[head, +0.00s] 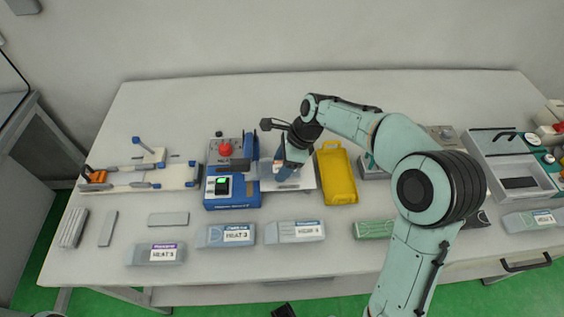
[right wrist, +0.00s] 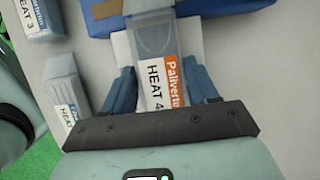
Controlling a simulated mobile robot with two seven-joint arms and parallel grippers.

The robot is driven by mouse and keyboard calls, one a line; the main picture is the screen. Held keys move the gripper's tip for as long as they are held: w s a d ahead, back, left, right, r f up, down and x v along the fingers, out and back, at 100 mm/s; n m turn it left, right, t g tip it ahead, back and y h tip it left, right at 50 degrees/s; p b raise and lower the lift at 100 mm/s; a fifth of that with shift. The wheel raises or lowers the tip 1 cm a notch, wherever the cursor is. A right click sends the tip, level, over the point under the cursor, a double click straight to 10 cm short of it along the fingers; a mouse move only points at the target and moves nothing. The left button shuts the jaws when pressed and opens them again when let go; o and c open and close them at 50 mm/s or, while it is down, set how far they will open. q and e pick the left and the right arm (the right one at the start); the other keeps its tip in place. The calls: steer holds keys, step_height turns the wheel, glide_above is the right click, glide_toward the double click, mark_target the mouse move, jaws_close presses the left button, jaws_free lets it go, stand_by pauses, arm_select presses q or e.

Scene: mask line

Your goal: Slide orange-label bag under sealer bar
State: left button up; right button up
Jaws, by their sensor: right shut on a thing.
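The orange-label bag, a grey pouch reading HEAT 4 (right wrist: 160,50), lies between the blue fingers of my right gripper (right wrist: 160,90) in the right wrist view. The gripper is shut on it, and the bag's far end points toward the blue sealer. In the head view my right gripper (head: 284,172) is just right of the blue sealer (head: 232,200), over its pale plate (head: 303,183), and hides most of the bag. The sealer has a red button and a green display. Whether the bag's end is under the bar cannot be told. My left gripper is not seen.
Labelled grey bags (head: 156,254) lie in a row along the front of the white table (head: 230,270). A blue-clamped fixture (head: 150,178) is at the left. The back of the table is clear.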

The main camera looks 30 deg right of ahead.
steer(key=o, duration=1.1)
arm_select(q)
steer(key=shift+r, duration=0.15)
arm_select(e)
steer(key=shift+r, duration=0.15)
arm_select(q)
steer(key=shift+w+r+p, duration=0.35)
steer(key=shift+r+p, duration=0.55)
steer(key=shift+p, duration=0.05)
arm_select(e)
steer(key=shift+r, duration=0.85)
steer(key=shift+r+p, duration=0.7)
steer(key=shift+r, duration=0.2)
steer(key=shift+r+p, duration=1.6)
steer(key=shift+r, duration=0.55)
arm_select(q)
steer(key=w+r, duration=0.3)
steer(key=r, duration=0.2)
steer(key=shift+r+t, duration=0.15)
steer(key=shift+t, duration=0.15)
arm_select(e)
steer(key=shift+w, duration=0.1)
